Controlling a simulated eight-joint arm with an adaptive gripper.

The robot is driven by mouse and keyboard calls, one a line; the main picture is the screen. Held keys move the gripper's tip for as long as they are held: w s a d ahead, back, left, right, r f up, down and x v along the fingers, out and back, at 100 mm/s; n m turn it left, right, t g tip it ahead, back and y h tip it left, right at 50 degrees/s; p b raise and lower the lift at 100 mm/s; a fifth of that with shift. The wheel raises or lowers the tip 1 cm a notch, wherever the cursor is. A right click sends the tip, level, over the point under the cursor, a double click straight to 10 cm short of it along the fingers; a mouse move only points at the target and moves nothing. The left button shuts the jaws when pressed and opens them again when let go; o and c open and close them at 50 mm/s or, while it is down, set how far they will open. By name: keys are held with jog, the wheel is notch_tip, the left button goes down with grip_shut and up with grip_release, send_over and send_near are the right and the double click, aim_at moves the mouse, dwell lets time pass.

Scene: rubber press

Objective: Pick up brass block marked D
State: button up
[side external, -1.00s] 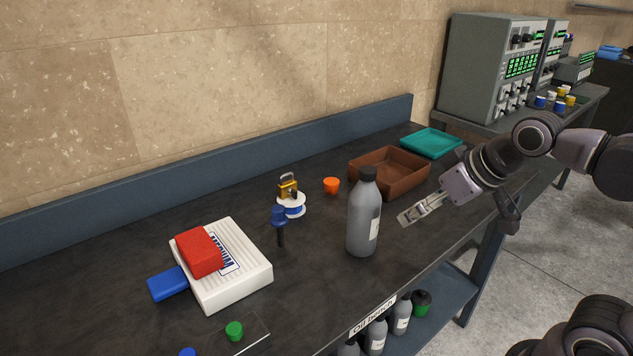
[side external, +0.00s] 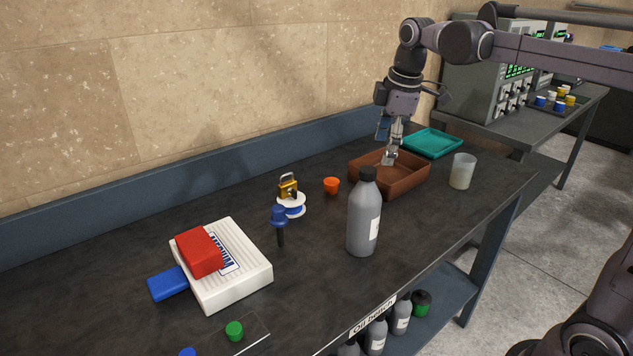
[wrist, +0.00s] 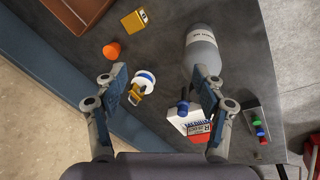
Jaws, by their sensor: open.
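A brass-coloured block (wrist: 135,19) lies on the bench in the wrist view, near the top, between the brown tray and the grey bottle. It has a dark mark on a pale patch at one end, too small to read. I cannot see it in the side view, where the bottle may hide it. My gripper (side external: 390,158) points down over the brown tray in the side view. In the wrist view, my gripper (wrist: 160,75) has its fingers wide apart with nothing between them. The block is beyond the fingertips, toward the top of the picture.
The grey bottle (side external: 363,220) stands upright near the brown tray (side external: 405,184). A translucent cup (side external: 462,171) stands right of the tray.

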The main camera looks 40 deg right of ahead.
jog(key=w+d+f+n+g, duration=0.2)
jog(key=w+d+f+n, duration=0.3)
jog(key=w, duration=0.3)
notch_tip(320, 180, down, 11)
jog(key=shift+s+d+r, duration=0.1)
jog(key=shift+s+r, duration=0.05)
jog(key=shift+r, duration=0.05)
jog(key=shift+n, duration=0.3)
jog(key=shift+w+d+f, duration=0.1)
jog(key=shift+w+f, duration=0.1)
jog(key=shift+f, duration=1.05)
jog(key=shift+w+f, duration=0.15)
jog(key=shift+f, duration=1.1)
grip_shut()
